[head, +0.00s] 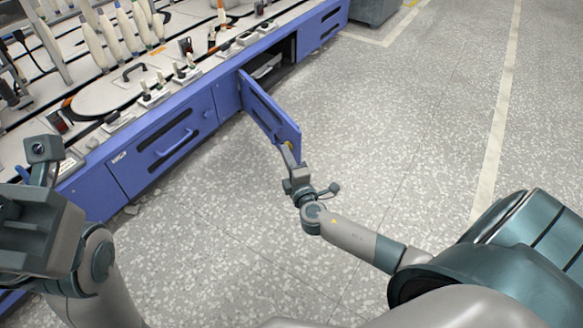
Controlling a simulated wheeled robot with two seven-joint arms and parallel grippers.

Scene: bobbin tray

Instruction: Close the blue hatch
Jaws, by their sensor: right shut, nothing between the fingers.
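The blue hatch (262,103) is a hinged panel on the front of the blue machine. It stands open, swung out over the floor, with a dark opening (284,58) behind it. My right gripper (289,152) is shut and empty at the hatch's free outer edge, near its lower corner. It looks very close to the panel; I cannot tell whether it touches. My left arm comes in at the left (40,235); its gripper's fingers do not show clearly.
The long machine (160,135) runs along the left and top, with closed blue panels and several white bobbins (93,45) on top. A grey bin (374,10) stands at the top. The speckled floor (420,130) on the right is clear.

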